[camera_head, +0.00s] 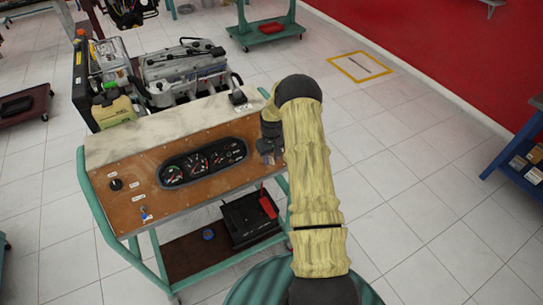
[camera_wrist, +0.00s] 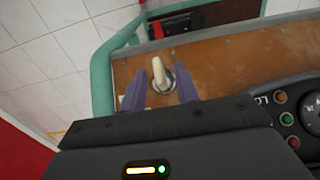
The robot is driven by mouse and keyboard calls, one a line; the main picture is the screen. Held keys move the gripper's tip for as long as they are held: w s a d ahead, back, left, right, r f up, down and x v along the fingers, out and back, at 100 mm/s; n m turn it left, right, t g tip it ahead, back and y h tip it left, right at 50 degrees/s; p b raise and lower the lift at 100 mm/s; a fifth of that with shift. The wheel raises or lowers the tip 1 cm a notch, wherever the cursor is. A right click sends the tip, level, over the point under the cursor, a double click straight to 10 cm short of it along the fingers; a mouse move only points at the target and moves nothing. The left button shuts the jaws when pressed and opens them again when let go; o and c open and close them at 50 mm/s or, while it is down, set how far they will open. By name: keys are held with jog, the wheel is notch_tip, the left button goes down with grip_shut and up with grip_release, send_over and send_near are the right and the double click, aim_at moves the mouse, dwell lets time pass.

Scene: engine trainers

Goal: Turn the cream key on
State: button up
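The cream key (camera_wrist: 160,72) stands in a round metal switch on the brown trainer panel (camera_wrist: 215,65). In the wrist view it lies between the two purple fingers of my gripper (camera_wrist: 160,86). The fingers are apart, with a gap showing on each side of the key. In the head view my gripper (camera_head: 268,148) is at the right end of the panel (camera_head: 215,187), right of the gauge cluster (camera_head: 203,162). The key is hidden there behind my gripper and arm.
Small orange, green and red lamps (camera_wrist: 287,119) sit beside the gauges. A black knob (camera_head: 116,184) and a blue switch (camera_head: 144,213) are at the panel's left. An engine (camera_head: 185,72) stands behind. A black battery (camera_head: 250,217) is on the lower shelf.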

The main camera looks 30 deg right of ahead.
jog(key=shift+f, duration=0.15)
grip_shut()
jog(key=shift+d+b, duration=0.1)
jog(key=shift+b, duration=0.2)
jog(key=m+y+b, duration=0.2)
jog(key=shift+d+f+y+b, duration=0.15)
jog(key=shift+d+y+b, duration=0.1)
jog(key=shift+y+b, duration=0.05)
jog(key=shift+s+d+m+t+y+b, duration=0.15)
jog(key=shift+m+t+y+b, duration=0.45)
jog(key=shift+m+y+b, duration=1)
